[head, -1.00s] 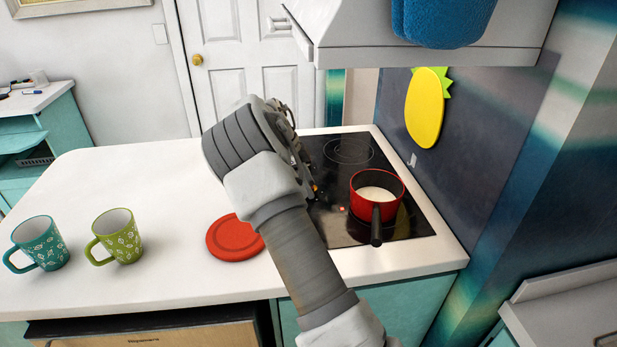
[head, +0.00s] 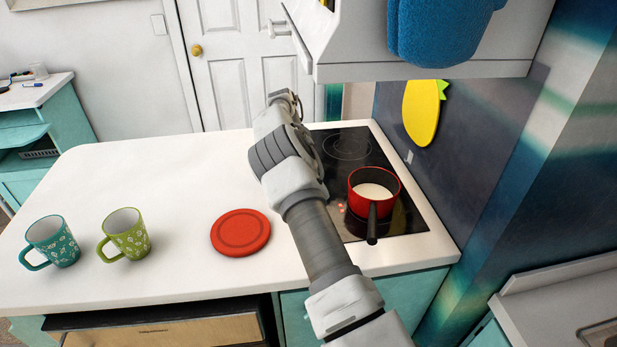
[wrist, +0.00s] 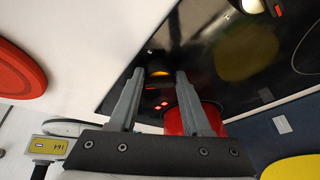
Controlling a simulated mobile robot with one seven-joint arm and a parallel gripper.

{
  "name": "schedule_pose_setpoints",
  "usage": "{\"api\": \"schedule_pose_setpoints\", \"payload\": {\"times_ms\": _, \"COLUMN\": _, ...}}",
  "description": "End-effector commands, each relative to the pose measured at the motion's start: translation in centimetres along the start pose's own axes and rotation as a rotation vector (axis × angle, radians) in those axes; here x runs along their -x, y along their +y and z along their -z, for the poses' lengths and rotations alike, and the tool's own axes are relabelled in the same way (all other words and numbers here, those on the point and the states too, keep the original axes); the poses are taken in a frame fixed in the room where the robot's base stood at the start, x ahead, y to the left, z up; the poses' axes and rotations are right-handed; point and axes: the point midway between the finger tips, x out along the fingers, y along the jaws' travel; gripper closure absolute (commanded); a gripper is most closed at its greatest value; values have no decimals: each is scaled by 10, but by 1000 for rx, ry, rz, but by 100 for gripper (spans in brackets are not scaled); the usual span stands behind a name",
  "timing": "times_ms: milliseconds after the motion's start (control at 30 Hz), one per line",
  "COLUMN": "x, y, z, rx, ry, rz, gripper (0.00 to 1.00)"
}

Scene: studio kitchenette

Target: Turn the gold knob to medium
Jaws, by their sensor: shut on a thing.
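The gold knob (wrist: 157,72) shows in the wrist view as a small yellowish shape on the black cooktop (wrist: 215,60), between the tips of my gripper (wrist: 160,73). My gripper is shut on it. Its exact setting cannot be read. In the head view my arm hides the knob and the fingertips, at the left side of the cooktop (head: 385,152). Small red lights (wrist: 160,104) glow on the glass beside the fingers.
A red pot (head: 359,183) with white contents stands on the cooktop's right side, handle toward the front. A red round lid or mat (head: 240,232), a green mug (head: 125,235) and a teal mug (head: 52,242) stand left. A range hood (head: 430,62) hangs above.

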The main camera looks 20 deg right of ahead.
Motion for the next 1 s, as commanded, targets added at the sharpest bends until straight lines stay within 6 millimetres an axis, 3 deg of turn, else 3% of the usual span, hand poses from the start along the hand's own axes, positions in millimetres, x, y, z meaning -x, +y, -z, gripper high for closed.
{"api": "schedule_pose_setpoints", "payload": {"times_ms": 667, "x": -3, "y": 2, "z": 0, "rx": -61, "ry": 10, "rz": -32, "gripper": 100}}
{"api": "schedule_pose_setpoints", "payload": {"times_ms": 700, "x": -3, "y": 2, "z": 0, "rx": -61, "ry": 10, "rz": -32, "gripper": 50}}
{"api": "schedule_pose_setpoints", "payload": {"times_ms": 767, "x": -3, "y": 2, "z": 0, "rx": -61, "ry": 10, "rz": -32, "gripper": 42}}
{"api": "schedule_pose_setpoints", "payload": {"times_ms": 1000, "x": -1, "y": 0, "z": 0, "rx": -61, "ry": 6, "rz": -29, "gripper": 42}}
